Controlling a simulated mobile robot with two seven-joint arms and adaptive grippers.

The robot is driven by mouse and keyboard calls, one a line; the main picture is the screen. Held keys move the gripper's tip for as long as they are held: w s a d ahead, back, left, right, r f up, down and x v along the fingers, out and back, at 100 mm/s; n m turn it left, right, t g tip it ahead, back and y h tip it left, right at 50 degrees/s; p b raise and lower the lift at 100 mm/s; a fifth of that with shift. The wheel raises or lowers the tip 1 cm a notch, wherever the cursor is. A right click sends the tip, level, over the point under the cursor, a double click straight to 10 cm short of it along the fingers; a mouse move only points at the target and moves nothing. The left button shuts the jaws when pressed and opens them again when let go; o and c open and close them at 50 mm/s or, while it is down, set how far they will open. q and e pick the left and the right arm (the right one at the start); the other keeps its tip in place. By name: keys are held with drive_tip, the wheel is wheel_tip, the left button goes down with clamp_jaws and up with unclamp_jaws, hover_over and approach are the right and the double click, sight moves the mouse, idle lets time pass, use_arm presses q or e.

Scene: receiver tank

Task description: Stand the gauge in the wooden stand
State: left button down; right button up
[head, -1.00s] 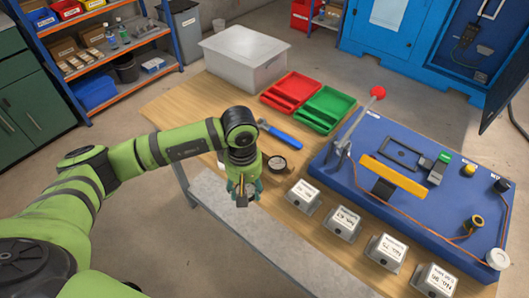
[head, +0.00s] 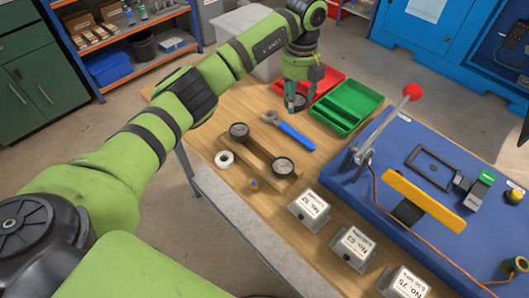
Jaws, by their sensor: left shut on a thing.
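The wooden stand (head: 262,152) lies on the workbench left of the labelled boxes. My left gripper (head: 296,101) is shut on another dark round thing (head: 297,103) that looks like a gauge. It is beyond the stand, in front of the red tray's left end. The fingers hide part of the held thing, and I cannot tell its height above the bench. My right gripper is not in view.
A blue-handled wrench (head: 292,132) lies between the stand and the green tray (head: 345,105). The red tray (head: 325,80) is behind. A blue panel with a red-knobbed lever (head: 411,92) stands right.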

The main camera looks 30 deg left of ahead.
use_arm(q)
drive_tip(key=shift+w+r+n, duration=0.1)
drive_tip(key=shift+w+n, duration=0.1)
drive_tip(key=shift+n, duration=0.2)
drive_tip(key=p, duration=0.5)
hover_over(260, 156)
wheel_tip(260, 156, down, 6)
drive_tip(key=shift+s+f, duration=0.15)
drive_tip(key=shift+f, duration=0.5)
wheel_tip(260, 156, down, 3)
drive_tip(key=shift+f+p, duration=0.15)
drive_tip(key=shift+p, duration=0.35)
drive_tip(key=shift+f, duration=0.1)
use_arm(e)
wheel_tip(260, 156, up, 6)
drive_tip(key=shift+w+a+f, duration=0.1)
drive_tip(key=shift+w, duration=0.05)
use_arm(q)
drive_tip(key=shift+f, duration=0.1)
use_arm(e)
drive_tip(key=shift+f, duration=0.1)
